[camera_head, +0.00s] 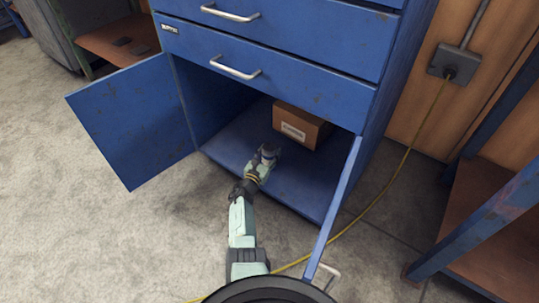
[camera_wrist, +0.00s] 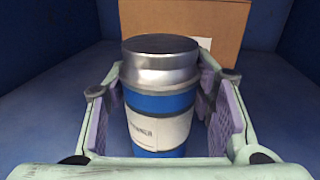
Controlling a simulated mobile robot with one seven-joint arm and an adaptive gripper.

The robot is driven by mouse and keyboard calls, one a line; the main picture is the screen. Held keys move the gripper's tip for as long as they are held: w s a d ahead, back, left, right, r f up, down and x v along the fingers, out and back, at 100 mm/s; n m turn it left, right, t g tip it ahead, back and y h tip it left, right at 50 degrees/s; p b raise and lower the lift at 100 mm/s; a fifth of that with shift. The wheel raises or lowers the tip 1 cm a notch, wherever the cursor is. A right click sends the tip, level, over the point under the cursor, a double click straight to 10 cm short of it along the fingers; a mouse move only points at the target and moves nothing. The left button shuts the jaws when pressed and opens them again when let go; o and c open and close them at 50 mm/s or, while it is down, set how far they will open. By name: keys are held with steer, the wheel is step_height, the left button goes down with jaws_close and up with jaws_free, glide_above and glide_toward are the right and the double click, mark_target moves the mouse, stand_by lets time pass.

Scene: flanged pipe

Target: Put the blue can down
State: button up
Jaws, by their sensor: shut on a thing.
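The blue can (camera_wrist: 160,100) stands upright between the fingers in the wrist view. It has a silver shoulder, a dark lid and a white label around its blue body. My gripper (camera_wrist: 165,115) is shut on it, with a finger pad on each side. In the head view my gripper (camera_head: 266,152) reaches through the open doors into the lower compartment of the blue cabinet (camera_head: 300,85). The can is mostly hidden there by the gripper. Whether its base touches the cabinet floor (camera_head: 290,180) cannot be told.
A cardboard box (camera_head: 301,125) with a white label sits behind and to the right of the gripper; it fills the back of the wrist view (camera_wrist: 185,25). The left door (camera_head: 135,120) and right door (camera_head: 335,210) stand open. Bare cabinet floor shows right of the gripper.

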steer(key=shift+r, duration=0.1)
steer(key=o, duration=1.5)
steer(key=shift+f, duration=0.2)
steer(key=shift+c, duration=0.2)
